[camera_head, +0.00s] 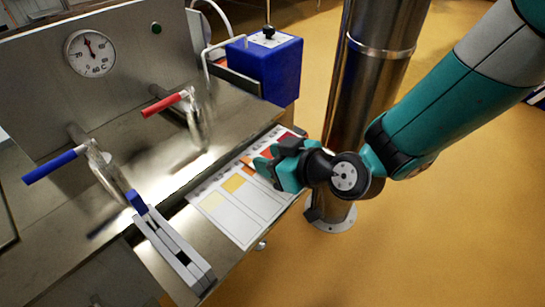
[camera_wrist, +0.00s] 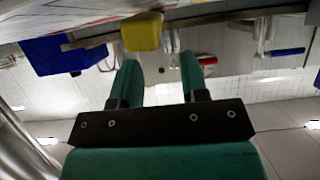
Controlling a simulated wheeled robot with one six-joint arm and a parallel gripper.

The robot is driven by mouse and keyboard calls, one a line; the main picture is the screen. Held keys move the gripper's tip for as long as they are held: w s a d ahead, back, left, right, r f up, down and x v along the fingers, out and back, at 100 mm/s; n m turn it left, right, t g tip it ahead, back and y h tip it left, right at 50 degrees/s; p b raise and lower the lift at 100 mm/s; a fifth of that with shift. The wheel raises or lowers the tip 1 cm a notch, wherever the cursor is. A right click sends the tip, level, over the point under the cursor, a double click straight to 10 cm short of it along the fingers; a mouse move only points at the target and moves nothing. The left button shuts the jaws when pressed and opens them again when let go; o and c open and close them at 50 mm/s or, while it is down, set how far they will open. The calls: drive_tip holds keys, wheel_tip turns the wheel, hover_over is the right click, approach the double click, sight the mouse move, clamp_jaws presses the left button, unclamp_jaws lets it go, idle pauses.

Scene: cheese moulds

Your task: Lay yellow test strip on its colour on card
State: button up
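The card (camera_head: 240,222) lies on the bench near its front edge, with pale yellow, yellow, orange and red patches heading its columns. Its yellow patch (camera_head: 233,183) shows to the left of my gripper (camera_head: 263,160). My gripper is low over the card's right part and hides some of it. In the wrist view my gripper's two teal fingers (camera_wrist: 158,62) stand apart. A yellow block-like piece (camera_wrist: 143,32) shows just beyond the fingertips, nearer the left finger; it may be the strip. I cannot tell whether it touches a finger. No separate yellow strip is clear in the head view.
A blue box (camera_head: 265,70) stands behind the card. A red-handled valve (camera_head: 165,104) and a blue-handled valve (camera_head: 55,165) stick out over the bench. A grey rack with a blue end (camera_head: 172,250) lies left of the card. A steel column (camera_head: 370,90) stands to the right.

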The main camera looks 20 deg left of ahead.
drive_tip(key=shift+o, duration=0.3)
drive_tip(key=b+v, duration=1.2)
drive_tip(key=v, duration=0.5)
drive_tip(key=shift+s+d, duration=0.15)
drive_tip(key=shift+s, duration=0.05)
idle(0.3)
